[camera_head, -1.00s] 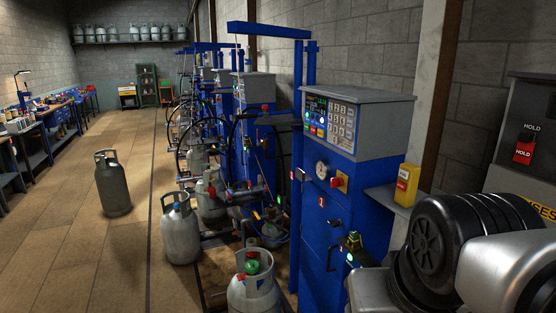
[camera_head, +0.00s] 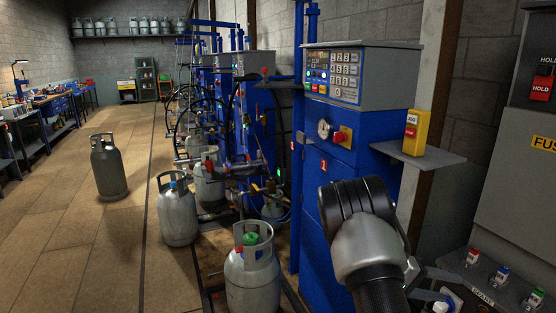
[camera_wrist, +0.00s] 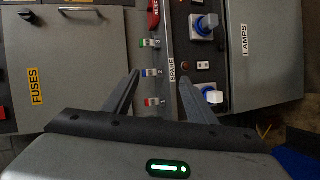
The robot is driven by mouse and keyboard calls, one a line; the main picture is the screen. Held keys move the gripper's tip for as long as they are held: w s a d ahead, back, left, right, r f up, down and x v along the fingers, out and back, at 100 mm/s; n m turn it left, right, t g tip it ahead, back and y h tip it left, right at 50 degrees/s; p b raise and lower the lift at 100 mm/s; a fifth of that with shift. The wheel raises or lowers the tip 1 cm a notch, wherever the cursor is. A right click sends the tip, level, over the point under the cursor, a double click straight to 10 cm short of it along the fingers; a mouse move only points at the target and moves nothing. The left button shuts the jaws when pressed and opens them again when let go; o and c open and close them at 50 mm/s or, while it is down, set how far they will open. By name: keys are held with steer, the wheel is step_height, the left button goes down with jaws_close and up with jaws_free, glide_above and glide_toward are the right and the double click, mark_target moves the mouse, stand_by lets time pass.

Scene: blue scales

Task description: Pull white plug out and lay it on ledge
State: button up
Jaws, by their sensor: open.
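My gripper (camera_wrist: 160,88) is open and empty in the wrist view, its two dark fingers spread over the grey shelf with switches. In the wrist view, a blue-and-white plug fitting (camera_wrist: 213,96) is beside my right finger. A similar fitting (camera_wrist: 204,24) is farther up the same grey panel. In the head view, my gripper (camera_head: 438,284) is at the lower right, and a small white piece (camera_head: 440,307) shows at the bottom edge. A grey ledge (camera_head: 441,160) juts out beside the blue machine.
A yellow box (camera_head: 416,132) stands on that ledge. The switch shelf (camera_head: 480,292) carries red, blue and green switches and a SPARE label. The fuse cabinet (camera_head: 500,190) rises behind it. Gas cylinders (camera_head: 251,284) stand at the left, with open floor beyond.

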mark_target(436, 309)
steer(key=w+f+n+t+h+b, duration=0.1)
steer(key=w+f+n+t+b, duration=0.1)
steer(key=f, duration=0.8)
steer(key=w+d+f+n+t+b, duration=0.1)
steer(key=w+f+n+t, duration=0.3)
steer(key=f, duration=0.6)
steer(key=shift+w+f+t+h+b, duration=0.3)
steer(key=shift+t+h+b, duration=0.1)
steer(key=shift+t+b, duration=0.25)
steer(key=shift+d, duration=0.15)
steer(key=b+x, duration=0.3)
steer(key=x, duration=0.4)
steer(key=shift+s+d+f, duration=0.1)
steer(key=shift+f, duration=0.05)
steer(key=shift+b+x, duration=0.55)
steer(key=shift+x, duration=0.3)
jaws_close()
